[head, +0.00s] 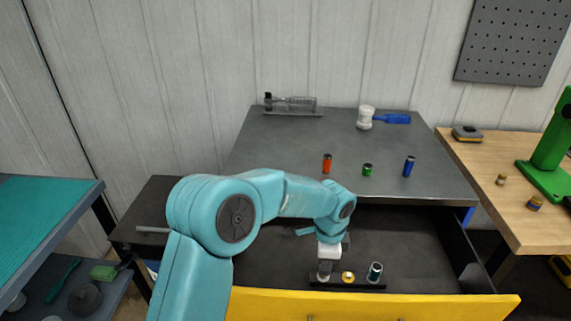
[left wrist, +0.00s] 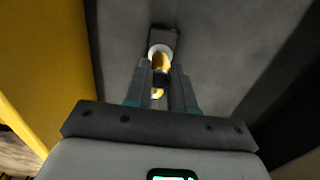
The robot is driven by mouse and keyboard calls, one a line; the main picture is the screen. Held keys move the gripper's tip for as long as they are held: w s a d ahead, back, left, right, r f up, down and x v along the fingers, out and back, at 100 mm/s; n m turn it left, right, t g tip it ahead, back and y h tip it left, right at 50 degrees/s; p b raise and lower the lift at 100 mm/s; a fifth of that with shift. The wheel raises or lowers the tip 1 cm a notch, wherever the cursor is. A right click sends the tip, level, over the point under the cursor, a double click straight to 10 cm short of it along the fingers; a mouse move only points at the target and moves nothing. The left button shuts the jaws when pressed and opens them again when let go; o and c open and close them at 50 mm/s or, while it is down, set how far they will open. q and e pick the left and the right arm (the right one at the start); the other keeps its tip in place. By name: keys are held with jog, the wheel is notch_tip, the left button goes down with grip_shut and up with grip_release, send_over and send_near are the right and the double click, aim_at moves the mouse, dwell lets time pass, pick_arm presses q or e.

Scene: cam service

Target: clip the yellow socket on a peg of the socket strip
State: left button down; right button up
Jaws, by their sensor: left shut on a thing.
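The dark socket strip (head: 333,284) lies in the open drawer, close behind its yellow front. My left gripper (head: 325,269) reaches down at the strip's left end. In the left wrist view my left gripper (left wrist: 160,76) is shut on the yellow socket (left wrist: 161,62), partly hidden by the fingers. A pale ring shows around its far end, over the dark end of the strip. I cannot tell whether it is seated on a peg. In the head view a low yellow-ringed piece (head: 348,277) shows mid-strip, and a dark green socket (head: 375,271) stands at the right. My right gripper is out of view.
The yellow drawer front (head: 400,305) and dark side wall (head: 462,250) bound the drawer. Orange (head: 327,163), green (head: 367,170) and blue (head: 409,166) pieces stand on the cabinet top (head: 290,145). The drawer floor right of the strip is clear.

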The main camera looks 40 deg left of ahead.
pick_arm(q)
jog(key=shift+f, duration=0.2)
jog(key=c, duration=0.9)
grip_release()
jog(key=shift+r, duration=0.1)
jog(key=shift+r+p, duration=3)
jog(key=shift+r, duration=0.95)
